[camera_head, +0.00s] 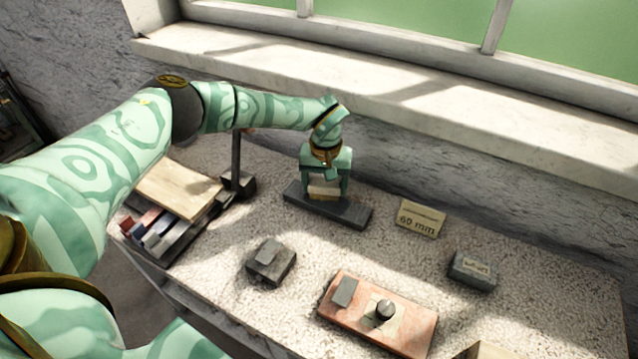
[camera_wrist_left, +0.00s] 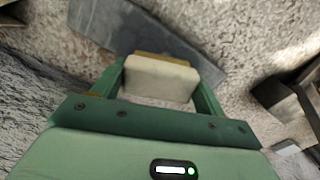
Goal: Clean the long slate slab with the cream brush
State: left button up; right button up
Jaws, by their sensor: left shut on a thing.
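The long slate slab (camera_head: 345,212) is a dark flat bar lying at the back middle of the speckled table; it also shows in the left wrist view (camera_wrist_left: 105,22). My left gripper (camera_head: 325,185) points down over the slab's left part, its fingers shut on the cream brush (camera_head: 324,191). The brush is a small cream block with a tan edge, and it also shows between the fingers in the left wrist view (camera_wrist_left: 160,78). The brush is at or just above the slab's top; I cannot tell whether it touches. My right gripper is not in view.
A "60 mm" sign (camera_head: 420,218) stands right of the slab. A reddish slab with a dark knob (camera_head: 415,338), a dark block (camera_head: 262,268) and a grey labelled block (camera_head: 472,270) lie in front. A wooden board (camera_head: 178,188) and a dark post (camera_head: 237,160) are left.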

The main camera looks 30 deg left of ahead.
pick_arm(q)
jog(key=shift+w+d+b, duration=0.2)
jog(key=shift+d, duration=0.25)
jog(key=shift+w+d+b, duration=0.15)
jog(key=shift+w+d, duration=0.05)
jog(key=shift+d, duration=0.25)
jog(key=shift+s+a+r+p, duration=0.1)
jog(key=shift+s+a+p, duration=0.15)
jog(key=shift+a, duration=0.15)
jog(key=shift+s+a+r+p, duration=0.1)
jog(key=shift+a+p, duration=0.15)
jog(key=shift+a, duration=0.1)
jog(key=shift+s+a+f+p, duration=0.1)
jog(key=shift+s+a+p, duration=0.15)
jog(key=shift+a, duration=0.4)
jog(key=shift+s+a+f+p, duration=0.15)
jog(key=shift+s+a, duration=0.15)
jog(key=shift+a, duration=0.3)
jog(key=shift+r, duration=0.1)
jog(key=shift+w+d+r, duration=0.25)
jog(key=shift+d+r, duration=0.1)
jog(key=shift+d, duration=0.2)
jog(key=shift+w+d+r, duration=0.2)
jog(key=shift+d+r, duration=0.15)
jog(key=shift+d, duration=0.15)
jog(key=shift+a, duration=0.1)
